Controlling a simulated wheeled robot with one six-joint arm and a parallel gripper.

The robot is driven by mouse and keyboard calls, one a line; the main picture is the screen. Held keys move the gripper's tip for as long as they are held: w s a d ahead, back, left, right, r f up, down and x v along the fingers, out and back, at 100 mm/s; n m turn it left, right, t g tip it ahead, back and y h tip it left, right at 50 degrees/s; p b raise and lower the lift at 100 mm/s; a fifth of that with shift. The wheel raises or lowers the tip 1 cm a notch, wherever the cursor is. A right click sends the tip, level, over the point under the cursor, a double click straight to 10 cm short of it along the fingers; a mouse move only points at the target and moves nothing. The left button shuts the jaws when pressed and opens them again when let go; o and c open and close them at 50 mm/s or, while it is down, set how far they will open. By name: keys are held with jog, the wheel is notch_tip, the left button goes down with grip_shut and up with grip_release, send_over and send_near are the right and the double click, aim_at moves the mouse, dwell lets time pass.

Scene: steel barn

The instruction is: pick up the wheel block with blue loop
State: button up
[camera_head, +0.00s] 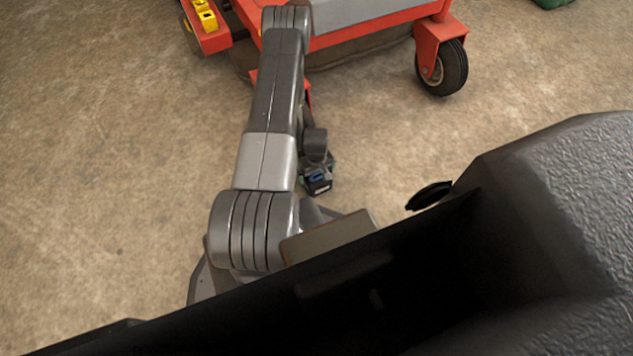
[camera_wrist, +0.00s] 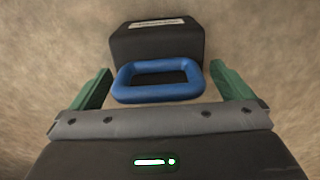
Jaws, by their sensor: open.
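The wheel block (camera_wrist: 157,42) is dark, with a pale label near its far edge, and rests on the floor in the wrist view. Its blue loop (camera_wrist: 158,98) is a rounded rectangle on the side toward my gripper. My gripper (camera_wrist: 161,74) is open, with one green finger left of the loop and one right of it. Neither finger visibly touches the loop or block. In the head view the block (camera_head: 320,187) and a bit of the blue loop (camera_head: 317,175) show just right of my arm; my gripper there is mostly hidden.
A red machine (camera_head: 365,22) stands at the top, with a black caster wheel (camera_head: 443,68) at its right. Yellow pieces (camera_head: 205,15) sit on its left part. A green object (camera_head: 552,3) is at the top right edge. Concrete floor (camera_head: 110,130) is clear on the left.

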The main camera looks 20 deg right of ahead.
jog(key=shift+f, duration=0.45)
jog(key=shift+r, duration=0.1)
jog(key=c, duration=1.2)
